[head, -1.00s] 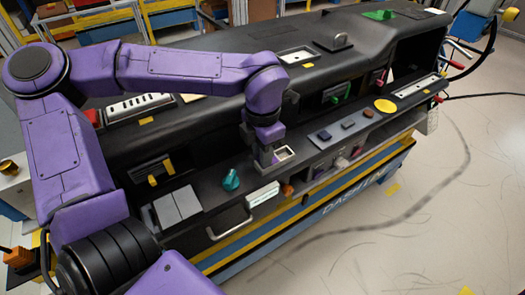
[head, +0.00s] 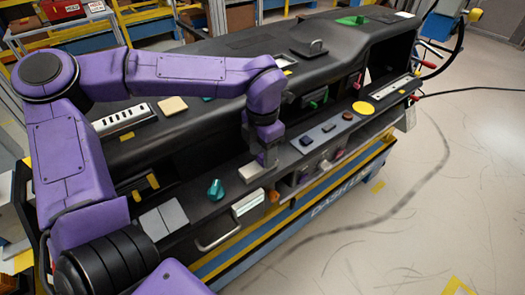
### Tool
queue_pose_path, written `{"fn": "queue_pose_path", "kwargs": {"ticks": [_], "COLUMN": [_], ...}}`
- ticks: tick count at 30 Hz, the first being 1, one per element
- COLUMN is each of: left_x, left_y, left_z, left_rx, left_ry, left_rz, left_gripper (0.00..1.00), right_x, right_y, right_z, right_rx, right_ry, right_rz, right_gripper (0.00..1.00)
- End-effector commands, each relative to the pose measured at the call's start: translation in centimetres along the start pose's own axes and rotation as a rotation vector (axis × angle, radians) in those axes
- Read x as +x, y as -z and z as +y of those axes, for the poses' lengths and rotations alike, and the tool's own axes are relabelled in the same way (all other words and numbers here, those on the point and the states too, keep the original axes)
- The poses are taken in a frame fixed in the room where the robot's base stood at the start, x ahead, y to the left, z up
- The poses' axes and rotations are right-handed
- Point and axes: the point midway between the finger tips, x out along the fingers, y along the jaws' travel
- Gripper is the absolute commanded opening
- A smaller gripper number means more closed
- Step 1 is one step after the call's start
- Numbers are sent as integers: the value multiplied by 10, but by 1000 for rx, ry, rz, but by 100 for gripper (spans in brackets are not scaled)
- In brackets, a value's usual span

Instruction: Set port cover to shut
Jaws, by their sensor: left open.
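A pale flat square piece (head: 251,171), which looks like the port cover, lies on the dashboard shelf. It is between the teal knob (head: 215,188) and my left gripper (head: 269,160). My left gripper points down just right of the pale piece and is open. I cannot tell whether its fingers touch the piece. The port's square opening is hidden behind the gripper, so I cannot tell how far it is covered. My right gripper is not in view.
A white label block (head: 249,203) and an orange knob (head: 273,197) sit on the front edge below. A button panel (head: 327,130) is close to the right of the gripper. A grab handle (head: 218,236) sticks out at the front left.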

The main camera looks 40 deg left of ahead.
Motion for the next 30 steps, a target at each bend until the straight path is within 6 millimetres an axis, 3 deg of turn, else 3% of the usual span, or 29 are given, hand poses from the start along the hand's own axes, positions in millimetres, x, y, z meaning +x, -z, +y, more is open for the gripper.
{"fn": "queue_pose_path", "kwargs": {"ticks": [12, 15, 30], "left_x": [-84, -97, -104], "left_y": [-1, -1, 0], "left_z": [0, 0, 0], "left_rx": [-2, -1, 1], "left_ry": [-2, -2, 0], "left_rz": [-5, -3, -1], "left_gripper": [49, 49, 49], "right_x": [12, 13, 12], "right_y": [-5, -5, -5], "right_z": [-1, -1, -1], "right_rx": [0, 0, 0], "right_ry": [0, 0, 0], "right_rz": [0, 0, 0], "right_gripper": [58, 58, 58]}}
